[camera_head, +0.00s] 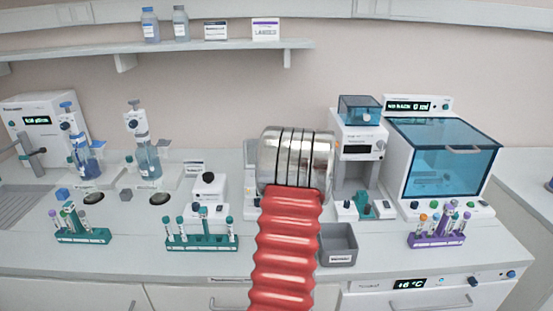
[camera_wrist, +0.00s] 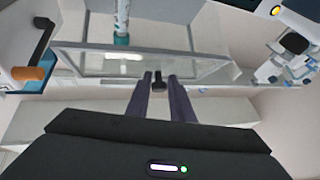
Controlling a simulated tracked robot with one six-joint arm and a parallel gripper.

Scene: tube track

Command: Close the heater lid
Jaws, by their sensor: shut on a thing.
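In the wrist view my gripper (camera_wrist: 158,87) has its two dark fingers around a small black knob (camera_wrist: 158,77). The knob is at the edge of a clear, grey-framed panel, which looks like the heater lid (camera_wrist: 100,64). The panel appears tilted, but its exact angle is hard to tell. A tube with a teal end (camera_wrist: 121,38) shows beyond the panel's edge. In the head view my red and metal arm hides the gripper, the lid and most of what stands behind it.
A white instrument with a blue lid (camera_head: 445,150) stands at the right. A grey bin (camera_head: 338,245) is just right of my arm. Teal tube racks (camera_head: 202,242) and (camera_head: 83,236) stand left, a purple rack (camera_head: 437,240) right. A shelf (camera_head: 200,52) runs above.

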